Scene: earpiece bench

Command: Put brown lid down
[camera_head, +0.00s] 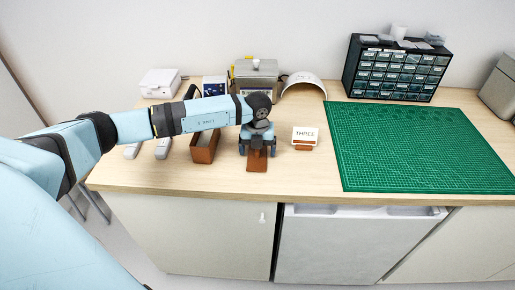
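The brown lid (257,161) is a small flat brown piece at the middle of the bench, low in the frame below my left gripper. My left gripper (257,150) reaches down over it, with its dark blue fingers spread to either side of the lid's far part. I see no finger clearly closed on the lid, and whether the lid touches the bench is hard to tell. An open brown box (204,148) stands just left of the gripper, partly under my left forearm. My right gripper is not in view.
A white card marked THREE (305,135) stands on a brown base to the right. A green cutting mat (415,145) fills the right side. Grey pieces (163,149) lie left of the box. A scale (256,76), white arch (304,82) and drawer cabinet (397,70) stand behind.

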